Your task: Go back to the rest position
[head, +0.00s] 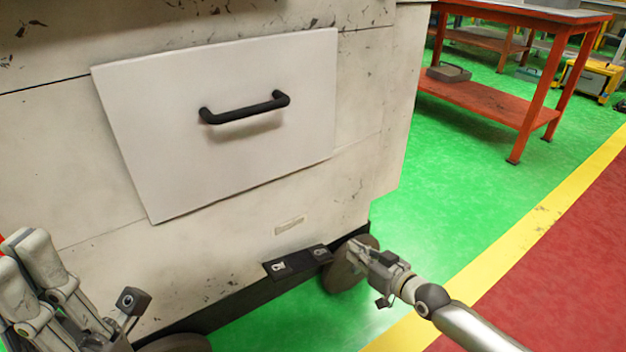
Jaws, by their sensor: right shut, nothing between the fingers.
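My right gripper (372,268) is at the lower middle, in front of the cabinet's lower right corner and a caster wheel (340,272). It is shut and empty, with its arm coming in from the lower right. At the lower left, grey links and a dark end piece of my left gripper (128,302) show close to the cabinet's lower front. The picture does not show whether its fingers are open or shut.
Green floor (450,200) on the right is clear.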

